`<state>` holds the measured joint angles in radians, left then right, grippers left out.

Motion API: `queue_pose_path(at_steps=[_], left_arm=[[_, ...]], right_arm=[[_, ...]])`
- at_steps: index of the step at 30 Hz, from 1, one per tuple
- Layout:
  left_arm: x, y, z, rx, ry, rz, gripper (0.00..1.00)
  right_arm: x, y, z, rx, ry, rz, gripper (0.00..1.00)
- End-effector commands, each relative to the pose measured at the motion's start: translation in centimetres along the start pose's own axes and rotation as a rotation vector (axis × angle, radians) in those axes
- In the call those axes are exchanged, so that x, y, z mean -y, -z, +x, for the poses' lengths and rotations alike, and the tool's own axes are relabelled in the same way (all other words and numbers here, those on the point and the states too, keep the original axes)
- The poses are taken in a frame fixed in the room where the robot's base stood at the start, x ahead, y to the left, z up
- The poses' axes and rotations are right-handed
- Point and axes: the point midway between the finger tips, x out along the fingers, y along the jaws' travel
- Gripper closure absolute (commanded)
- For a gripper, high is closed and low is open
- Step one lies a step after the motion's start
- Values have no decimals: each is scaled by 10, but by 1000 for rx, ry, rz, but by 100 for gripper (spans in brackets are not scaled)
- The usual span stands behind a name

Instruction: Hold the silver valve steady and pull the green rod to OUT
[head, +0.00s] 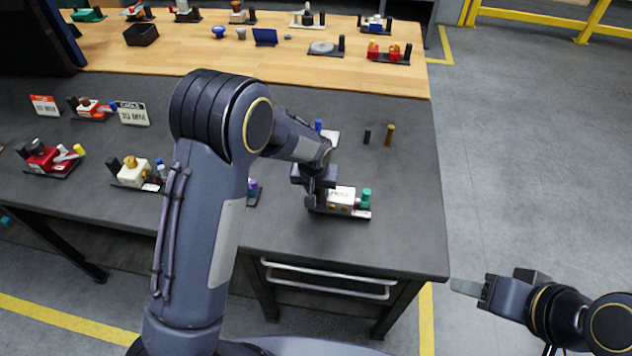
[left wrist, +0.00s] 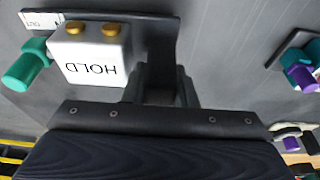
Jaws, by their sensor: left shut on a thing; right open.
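The silver valve (head: 341,195) is a pale block on a black base near the front right of the dark bench top. In the left wrist view the block (left wrist: 92,68) reads HOLD and has two gold caps. The green rod (head: 366,196) sticks out at its right side; it also shows in the left wrist view (left wrist: 26,66), near a label reading OUT. My left gripper (head: 316,196) is shut at the valve's left end; its fingers hide what exactly they grip. My right gripper (head: 474,287) is open and empty, off the bench's right front corner.
A white valve (head: 130,174) and a red valve (head: 45,158) stand to the left. A black peg (head: 367,136) and a brass peg (head: 389,135) stand behind the silver valve. The bench top (head: 410,220) right of the green rod is clear. A wooden table (head: 200,55) lies behind.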

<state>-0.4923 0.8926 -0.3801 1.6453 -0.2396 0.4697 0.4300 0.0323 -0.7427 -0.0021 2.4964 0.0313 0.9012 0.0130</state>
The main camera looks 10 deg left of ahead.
Motion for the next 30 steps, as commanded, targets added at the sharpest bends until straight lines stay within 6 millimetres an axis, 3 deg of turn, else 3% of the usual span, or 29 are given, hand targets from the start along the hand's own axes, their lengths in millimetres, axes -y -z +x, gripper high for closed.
queue_pose_path(at_steps=[30], left_arm=[[0, -3, 13, -2, -1, -1, 100]], right_arm=[[0, 0, 0, 0, 0, 0, 53]])
